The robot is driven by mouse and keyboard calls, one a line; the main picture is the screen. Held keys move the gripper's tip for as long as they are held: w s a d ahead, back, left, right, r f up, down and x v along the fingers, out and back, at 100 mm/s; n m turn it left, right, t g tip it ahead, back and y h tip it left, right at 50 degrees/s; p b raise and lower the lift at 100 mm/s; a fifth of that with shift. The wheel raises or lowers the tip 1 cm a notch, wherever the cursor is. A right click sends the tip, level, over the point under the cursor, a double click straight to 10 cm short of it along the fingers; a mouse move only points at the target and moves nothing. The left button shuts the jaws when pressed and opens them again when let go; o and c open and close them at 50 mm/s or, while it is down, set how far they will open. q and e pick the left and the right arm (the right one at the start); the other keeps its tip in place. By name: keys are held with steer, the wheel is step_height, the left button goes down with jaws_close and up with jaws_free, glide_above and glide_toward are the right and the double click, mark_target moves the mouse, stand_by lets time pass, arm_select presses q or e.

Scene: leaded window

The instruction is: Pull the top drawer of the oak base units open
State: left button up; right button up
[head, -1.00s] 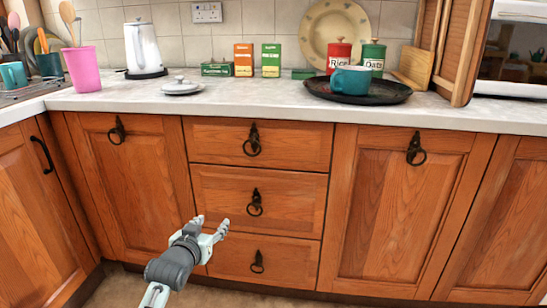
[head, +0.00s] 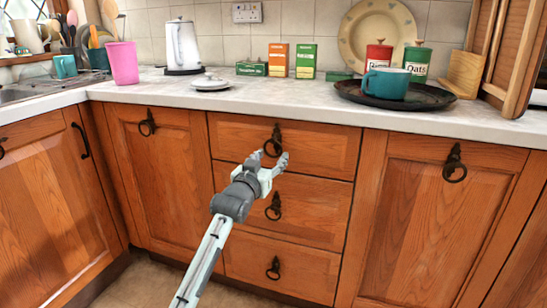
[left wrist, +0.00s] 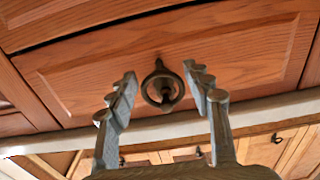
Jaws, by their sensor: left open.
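The oak base units have a stack of three drawers, and the top drawer (head: 328,148) is shut, flush with the fronts beside it. Its dark ring handle (head: 275,137) hangs from a small backplate. My left gripper (head: 276,159) is open at this handle, its fingers partly covering the ring's lower part. In the left wrist view the ring (left wrist: 161,88) shows between the tips of my open left gripper (left wrist: 161,88), with a gap on both sides. The drawer front (left wrist: 235,65) fills the view behind it. My right gripper is not in view.
The middle drawer's ring handle (head: 273,207) and the bottom drawer's (head: 273,268) hang below. The worktop (head: 300,96) overhangs the fronts and carries a white lid (head: 210,83), a kettle (head: 183,48) and a black tray (head: 430,98). Floor shows at the lower left.

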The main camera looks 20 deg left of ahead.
arm_select(q)
steer(key=shift+w, duration=0.95)
steer(key=shift+c, duration=0.6)
jaws_close()
